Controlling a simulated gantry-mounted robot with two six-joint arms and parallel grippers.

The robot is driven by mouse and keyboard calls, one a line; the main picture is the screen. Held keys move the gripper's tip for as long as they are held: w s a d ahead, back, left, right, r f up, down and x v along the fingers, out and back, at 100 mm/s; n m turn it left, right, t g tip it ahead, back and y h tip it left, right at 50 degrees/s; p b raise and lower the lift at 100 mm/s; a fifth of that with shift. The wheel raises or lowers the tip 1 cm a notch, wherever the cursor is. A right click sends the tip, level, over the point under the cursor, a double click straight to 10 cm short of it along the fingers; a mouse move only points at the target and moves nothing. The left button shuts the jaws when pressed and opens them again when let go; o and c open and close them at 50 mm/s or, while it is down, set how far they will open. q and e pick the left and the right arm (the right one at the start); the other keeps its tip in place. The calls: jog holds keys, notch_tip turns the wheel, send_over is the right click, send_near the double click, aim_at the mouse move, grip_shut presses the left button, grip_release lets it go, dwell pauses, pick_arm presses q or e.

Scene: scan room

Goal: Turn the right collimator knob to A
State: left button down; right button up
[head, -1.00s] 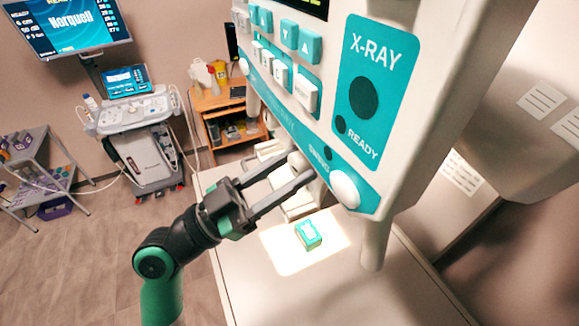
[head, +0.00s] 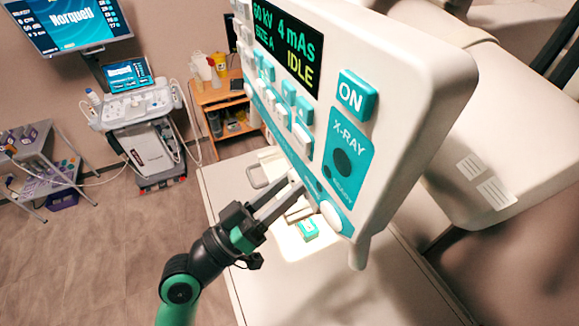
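The control panel of the x-ray machine fills the centre right in the head view. A white round knob (head: 331,216) sits at the panel's lower right corner. Another white round knob (head: 248,90) is at its lower left end. The display (head: 288,45) reads 60 kV, 4 mAs, SIZE A and IDLE. My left gripper (head: 297,188) comes from the lower left, its tips at the panel's lower edge, left of the right knob and apart from it. Its two fingers look apart with nothing between them. My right gripper is out of view.
A white table (head: 345,285) lies below the panel, with a small teal-and-white box (head: 307,230) in a lit patch. An ultrasound cart (head: 140,115), an orange wooden stand (head: 222,100) and a grey trolley (head: 40,165) stand at the left. The floor at lower left is open.

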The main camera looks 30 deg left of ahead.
pick_arm(q)
jog(key=n+y+p, duration=0.1)
jog(key=n+p, duration=0.1)
jog(key=n+y+p, duration=0.1)
jog(key=n+p, duration=0.2)
jog(key=p, duration=0.1)
jog(key=shift+s+d+r+n+y, duration=0.1)
jog(key=shift+r+n+y, duration=0.3)
jog(key=shift+f+n+p, duration=0.1)
jog(key=shift+n+p, duration=0.45)
jog(key=shift+n, duration=0.45)
jog(key=shift+f+n+g+y, duration=0.1)
jog(key=shift+n+g+y, duration=0.55)
jog(key=shift+n, duration=0.85)
jog(key=shift+c, duration=2)
grip_release()
